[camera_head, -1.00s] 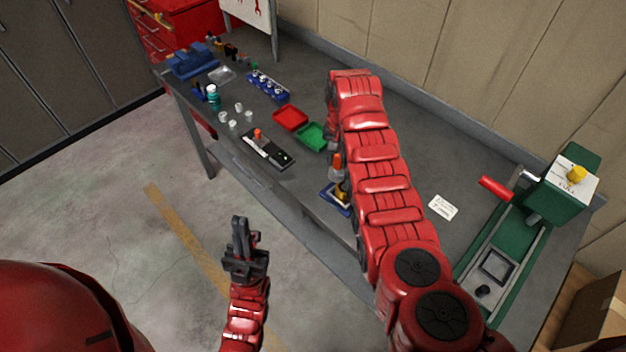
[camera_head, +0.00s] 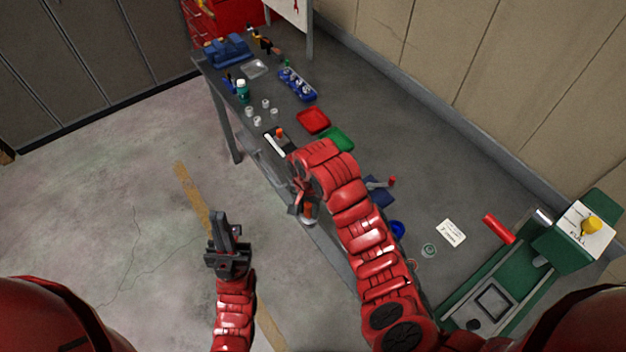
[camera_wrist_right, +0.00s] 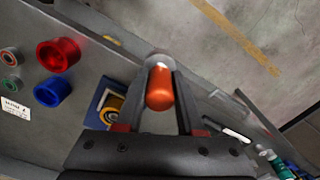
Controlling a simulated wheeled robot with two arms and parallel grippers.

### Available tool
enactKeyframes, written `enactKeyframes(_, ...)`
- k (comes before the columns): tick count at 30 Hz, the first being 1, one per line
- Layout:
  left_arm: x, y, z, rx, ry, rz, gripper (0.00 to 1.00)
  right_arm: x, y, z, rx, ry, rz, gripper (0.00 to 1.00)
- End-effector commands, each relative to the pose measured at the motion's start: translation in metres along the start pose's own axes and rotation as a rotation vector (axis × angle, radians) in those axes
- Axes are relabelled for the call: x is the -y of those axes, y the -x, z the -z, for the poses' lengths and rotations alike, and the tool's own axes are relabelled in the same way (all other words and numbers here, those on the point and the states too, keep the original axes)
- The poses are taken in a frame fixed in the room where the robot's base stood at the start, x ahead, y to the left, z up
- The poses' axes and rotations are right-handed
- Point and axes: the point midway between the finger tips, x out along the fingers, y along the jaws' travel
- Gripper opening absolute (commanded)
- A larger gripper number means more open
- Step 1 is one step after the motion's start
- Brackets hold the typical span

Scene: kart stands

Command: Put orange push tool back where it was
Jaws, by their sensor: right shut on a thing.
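The orange push tool (camera_wrist_right: 160,88) has a rounded orange handle and a pale round end. My right gripper (camera_wrist_right: 161,72) is shut on it, with a finger on either side. In the head view the tool (camera_head: 308,211) shows small and orange near the table's front edge, at my right gripper (camera_head: 300,207). The contact of the tool's lower end with anything is unclear. My left gripper (camera_head: 221,220) is over the floor, apart from the table; its finger gap is unclear.
A blue fixture with a yellow-orange ring (camera_wrist_right: 113,107) lies beside the held tool. The red tray (camera_head: 313,121), green tray (camera_head: 338,138) and green machine (camera_head: 575,245) stand on the table (camera_head: 430,165).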

Motion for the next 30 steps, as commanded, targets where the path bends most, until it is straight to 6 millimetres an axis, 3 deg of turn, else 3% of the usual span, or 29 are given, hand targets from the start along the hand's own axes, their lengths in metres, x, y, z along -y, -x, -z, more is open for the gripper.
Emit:
enactKeyframes(2, 0.0, 0.001, 0.0, 0.0, 0.0, 0.0, 0.0, 0.005, 0.001, 0.011, 0.004, -0.002, 0.003, 0.0)
enactKeyframes(6, -0.001, 0.022, -0.004, 0.0, 0.0, 0.0, 0.0, 0.015, -0.007, 0.038, 0.001, -0.003, 0.005, 0.0)
enactKeyframes(15, -0.005, 0.093, -0.016, 0.0, 0.0, 0.0, 0.0, 0.032, -0.018, 0.087, -0.002, 0.002, 0.001, 0.0)
enactKeyframes(22, -0.006, 0.115, -0.019, 0.0, 0.0, 0.0, 0.0, 0.042, -0.016, 0.116, -0.001, 0.004, 0.0, 0.0)
enactKeyframes(30, -0.007, 0.146, -0.025, 0.0, 0.0, 0.0, 0.0, 0.049, -0.015, 0.134, -0.001, 0.002, 0.003, 0.0)
